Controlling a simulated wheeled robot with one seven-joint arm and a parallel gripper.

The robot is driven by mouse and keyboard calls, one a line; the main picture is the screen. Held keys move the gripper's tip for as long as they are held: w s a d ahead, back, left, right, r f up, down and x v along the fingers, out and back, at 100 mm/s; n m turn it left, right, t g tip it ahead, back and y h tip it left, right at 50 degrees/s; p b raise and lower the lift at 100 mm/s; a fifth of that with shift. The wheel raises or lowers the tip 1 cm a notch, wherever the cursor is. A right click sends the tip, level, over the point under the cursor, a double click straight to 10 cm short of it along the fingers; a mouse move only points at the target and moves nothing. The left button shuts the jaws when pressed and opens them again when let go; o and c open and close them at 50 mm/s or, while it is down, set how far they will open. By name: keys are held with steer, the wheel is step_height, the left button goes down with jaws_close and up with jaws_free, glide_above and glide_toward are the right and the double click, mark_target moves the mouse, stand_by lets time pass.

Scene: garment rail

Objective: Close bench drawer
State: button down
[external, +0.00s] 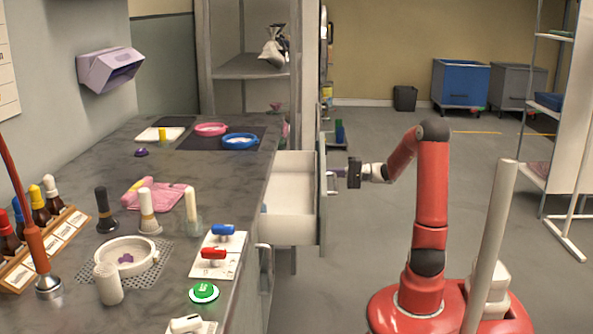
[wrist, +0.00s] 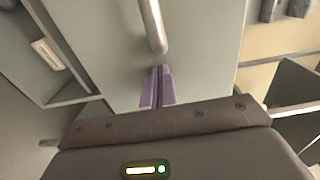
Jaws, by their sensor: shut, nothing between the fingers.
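The bench drawer (external: 290,184) stands pulled out from the bench in the external view, its white inside showing. Its grey front panel (external: 321,190) faces my arm. In the wrist view the drawer front (wrist: 200,60) fills the middle, with a metal bar handle (wrist: 152,25) near the top. My gripper (external: 335,174) is at the drawer front, close to the handle. In the wrist view its purple fingertips (wrist: 157,88) are together and empty, just below the end of the handle. I cannot tell whether they touch the panel.
The bench top (external: 175,240) holds bottles, a white round dish (external: 125,256), a pink cloth (external: 160,196) and red and blue valves. A blue bin (external: 459,84) stands at the back. A rack (external: 565,110) stands at the right. The floor between is clear.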

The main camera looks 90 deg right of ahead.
steer(key=w+b, duration=0.4)
steer(key=w, duration=0.5)
steer(key=w+b, duration=0.4)
steer(key=w, duration=0.4)
steer(key=shift+w+f, duration=0.2)
steer(key=shift+w, duration=0.15)
steer(key=shift+w+r, duration=0.1)
steer(key=shift+w, duration=0.55)
steer(key=shift+w+r, duration=0.15)
steer(key=shift+r, duration=0.15)
steer(key=shift+w+a, duration=0.1)
steer(key=shift+a, duration=0.05)
steer(key=shift+s+f+b, duration=0.1)
steer(key=shift+s+b, duration=0.1)
steer(key=shift+b, duration=0.2)
steer(key=s+b, duration=0.1)
steer(key=s, duration=1.3)
steer(key=shift+s+f+b, duration=0.15)
steer(key=shift+b, duration=0.15)
